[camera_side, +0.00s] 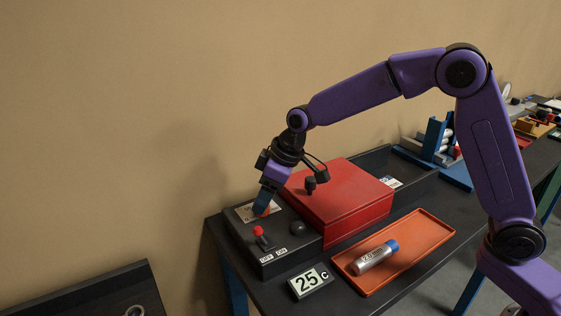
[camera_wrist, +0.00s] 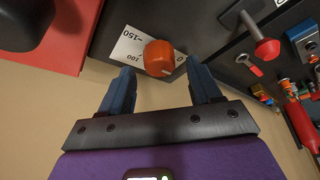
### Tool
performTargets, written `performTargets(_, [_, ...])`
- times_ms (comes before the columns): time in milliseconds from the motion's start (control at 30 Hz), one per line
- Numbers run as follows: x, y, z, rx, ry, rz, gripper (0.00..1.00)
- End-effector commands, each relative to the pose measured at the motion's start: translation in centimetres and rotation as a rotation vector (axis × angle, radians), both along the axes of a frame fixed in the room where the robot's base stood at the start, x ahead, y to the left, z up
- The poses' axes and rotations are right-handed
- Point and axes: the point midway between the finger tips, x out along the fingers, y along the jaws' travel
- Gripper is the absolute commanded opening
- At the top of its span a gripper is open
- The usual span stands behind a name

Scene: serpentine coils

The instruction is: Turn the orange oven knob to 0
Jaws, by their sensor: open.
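The orange oven knob (camera_wrist: 159,57) sits on a white dial card (camera_wrist: 130,44) on the dark control box. The card shows 150, 100 and a 0 at the right of the knob in the wrist view. A small pale mark is on the knob's edge, but its exact reading is unclear. My gripper (camera_wrist: 161,80) is open, with one blue finger at each side of the knob and the tips just short of it in the picture; I cannot tell contact. In the side view the gripper (camera_side: 265,200) points down at the dial and mostly hides the knob (camera_side: 271,207).
The control box (camera_side: 272,264) also carries a red-tipped lever (camera_side: 258,231), a black button (camera_side: 297,228) and OFF/ON labels. A red lidded box (camera_side: 345,200) stands close beside it. A "25 C" display (camera_side: 309,282) and an orange tray (camera_side: 425,235) with a blue-capped cylinder (camera_side: 375,257) lie in front.

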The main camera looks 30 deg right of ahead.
Motion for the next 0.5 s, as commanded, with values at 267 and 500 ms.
performTargets(267, [-1.4,-1.5,5.3,0.003,-0.006,0.0,0.63])
performTargets(500, [-2.8,-2.9,9.9,0.003,-0.006,0.0,0.63])
